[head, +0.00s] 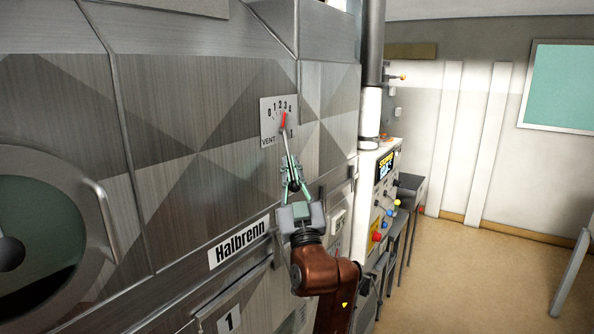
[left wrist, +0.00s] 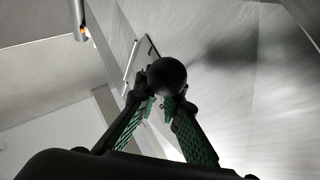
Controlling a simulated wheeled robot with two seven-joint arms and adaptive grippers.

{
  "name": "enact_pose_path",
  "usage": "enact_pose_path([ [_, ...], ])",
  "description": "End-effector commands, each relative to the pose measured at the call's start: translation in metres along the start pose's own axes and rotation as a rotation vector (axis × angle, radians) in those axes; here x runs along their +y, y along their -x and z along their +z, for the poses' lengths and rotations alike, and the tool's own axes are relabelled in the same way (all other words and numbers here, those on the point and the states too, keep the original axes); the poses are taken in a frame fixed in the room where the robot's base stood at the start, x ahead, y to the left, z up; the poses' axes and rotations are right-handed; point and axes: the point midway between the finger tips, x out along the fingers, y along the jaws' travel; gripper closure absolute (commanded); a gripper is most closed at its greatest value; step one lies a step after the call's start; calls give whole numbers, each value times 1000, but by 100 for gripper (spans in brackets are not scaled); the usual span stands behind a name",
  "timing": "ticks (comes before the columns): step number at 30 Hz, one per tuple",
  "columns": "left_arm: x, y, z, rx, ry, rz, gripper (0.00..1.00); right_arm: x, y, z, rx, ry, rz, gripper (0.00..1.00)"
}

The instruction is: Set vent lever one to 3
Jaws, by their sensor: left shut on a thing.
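The vent lever (head: 289,147) is a thin metal rod hanging below a white dial plate (head: 266,130) marked 0 to 4 and "VENT". Its red pointer (head: 283,122) points up at about the 3. My left gripper (head: 292,178), with green finger pads, is shut on the lever's lower end. In the left wrist view, the lever's round black knob (left wrist: 166,76) sits at the fingertips of the left gripper (left wrist: 162,103), partly covering them. The right gripper is not in view.
The grey metal dryer front fills the left side, with a round door (head: 106,215) and a "Halbrenn" label (head: 239,243). A control panel (head: 381,190) with coloured knobs is right of my left arm. Open floor (head: 470,275) lies at the right.

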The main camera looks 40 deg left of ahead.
Motion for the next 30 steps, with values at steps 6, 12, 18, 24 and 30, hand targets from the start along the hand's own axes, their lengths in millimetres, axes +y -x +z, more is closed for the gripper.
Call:
enact_pose_path([
  [6,-1,1,8,-15,-4,-4,82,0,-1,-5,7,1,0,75],
  [12,0,1,5,-10,-2,-2,75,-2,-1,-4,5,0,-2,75],
  [18,1,2,4,-8,0,0,75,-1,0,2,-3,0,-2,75],
  [24,1,25,4,-9,2,0,75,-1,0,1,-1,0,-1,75],
  [30,1,67,5,-12,2,1,75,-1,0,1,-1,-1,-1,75],
])
